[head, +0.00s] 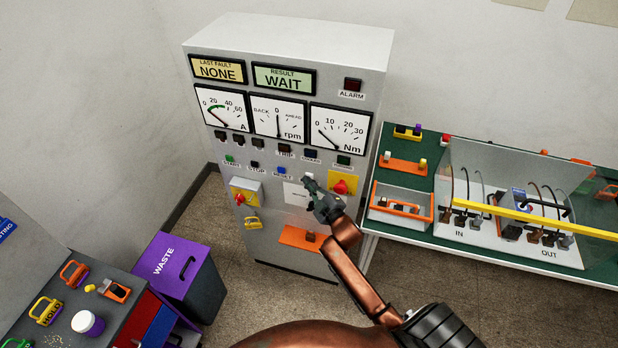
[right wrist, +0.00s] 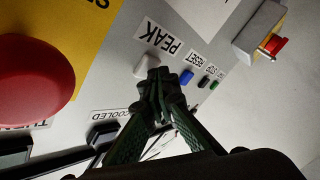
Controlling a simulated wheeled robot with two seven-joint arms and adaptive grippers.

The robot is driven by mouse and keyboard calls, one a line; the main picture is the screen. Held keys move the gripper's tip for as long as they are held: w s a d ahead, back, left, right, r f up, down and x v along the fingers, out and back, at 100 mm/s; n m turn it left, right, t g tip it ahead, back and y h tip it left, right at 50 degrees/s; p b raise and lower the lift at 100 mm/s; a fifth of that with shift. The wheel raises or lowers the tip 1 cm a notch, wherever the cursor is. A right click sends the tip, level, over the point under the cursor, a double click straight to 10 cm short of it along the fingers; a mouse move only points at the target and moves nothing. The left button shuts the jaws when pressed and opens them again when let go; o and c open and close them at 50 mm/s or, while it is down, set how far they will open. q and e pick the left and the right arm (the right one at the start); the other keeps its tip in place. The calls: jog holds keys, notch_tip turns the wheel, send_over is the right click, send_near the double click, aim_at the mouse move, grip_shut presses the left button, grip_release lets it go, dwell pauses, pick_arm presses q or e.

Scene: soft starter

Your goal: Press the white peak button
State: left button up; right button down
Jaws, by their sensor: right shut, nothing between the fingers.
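The white peak button (right wrist: 146,64) sits beside its PEAK label (right wrist: 158,38) on the grey panel in the right wrist view. My right gripper (right wrist: 158,80) is shut and empty, its fingertips over the edge of the white button; I cannot tell whether they touch it. My left gripper is not in view.
The large red mushroom button on its yellow plate also shows close by in the right wrist view (right wrist: 32,82). A red-handled switch (head: 240,198) is on the cabinet's left. A green bench (head: 420,195) stands right, and a purple waste bin (head: 165,262) lower left.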

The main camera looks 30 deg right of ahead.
dwell(0.5)
jog(key=shift+s+a+p, duration=0.4)
jog(key=shift+s+a, duration=0.15)
jog(key=shift+a, duration=0.05)
jog(key=s+a+p, duration=0.1)
jog(key=s+a, duration=0.2)
jog(key=shift+s+a+p, duration=0.1)
jog(key=shift+a+p, duration=0.25)
jog(key=shift+a, duration=0.05)
dwell(0.8)
